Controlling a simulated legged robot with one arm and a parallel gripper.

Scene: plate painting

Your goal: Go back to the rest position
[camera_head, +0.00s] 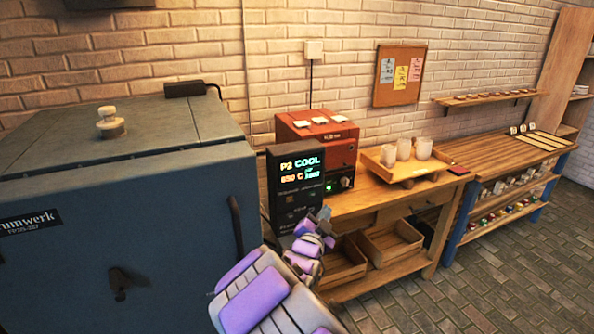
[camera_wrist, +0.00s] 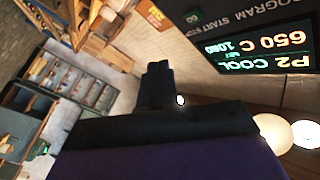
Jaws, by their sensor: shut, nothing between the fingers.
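My gripper (camera_head: 320,216) is shut and empty, held up at the end of my purple and grey arm. It is in front of the lower part of a black controller (camera_head: 292,215), whose display reads "P2 COOL" and "650 C". I cannot tell whether it touches the controller. In the wrist view my dark gripper (camera_wrist: 157,82) points up the middle of the picture, and the controller's display (camera_wrist: 265,45) shows upside down at the upper right.
A large blue-grey kiln (camera_head: 120,220) fills the left. A wooden bench (camera_head: 400,195) holds a red box (camera_head: 318,140) and a tray (camera_head: 390,176) with white cups. Wooden crates (camera_head: 390,240) sit below. A shelved table (camera_head: 515,155) stands right. The brick floor (camera_head: 500,270) is clear.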

